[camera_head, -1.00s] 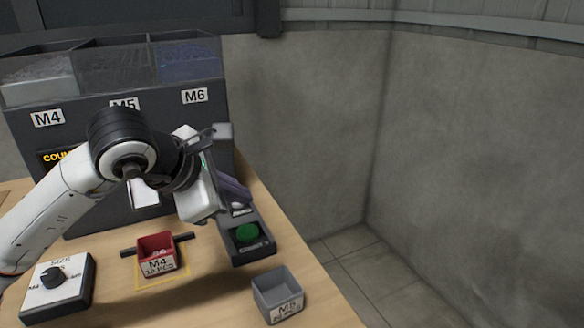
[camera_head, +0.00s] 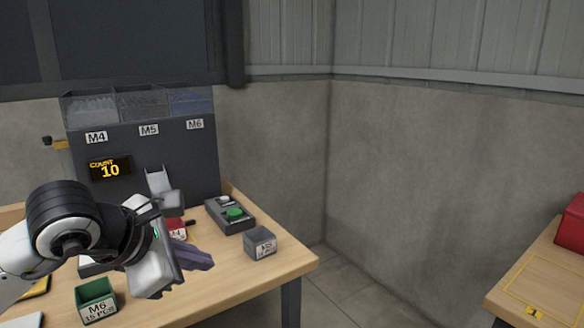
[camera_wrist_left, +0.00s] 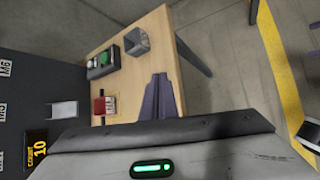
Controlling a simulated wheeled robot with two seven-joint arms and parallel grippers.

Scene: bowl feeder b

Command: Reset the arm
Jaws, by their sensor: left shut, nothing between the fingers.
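My left gripper (camera_head: 198,258) is over the front part of the wooden table in the head view. Its purple-grey fingers are together and hold nothing. They also show in the left wrist view (camera_wrist_left: 159,97), pointing over the table edge. The dark feeder (camera_head: 140,160) stands at the back of the table, with bins labelled M4, M5 and M6 and a display reading COUNT 10 (camera_head: 110,169). The red M4 box (camera_head: 175,228) is partly hidden behind my left gripper; it shows in the left wrist view (camera_wrist_left: 104,105).
A control box with a green button (camera_head: 235,212) sits right of the feeder. A grey M5 box (camera_head: 261,243) is near the table's right edge, and a green M6 box (camera_head: 97,302) at the front left. Another table (camera_head: 545,270) with a red box (camera_head: 571,240) is at the right.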

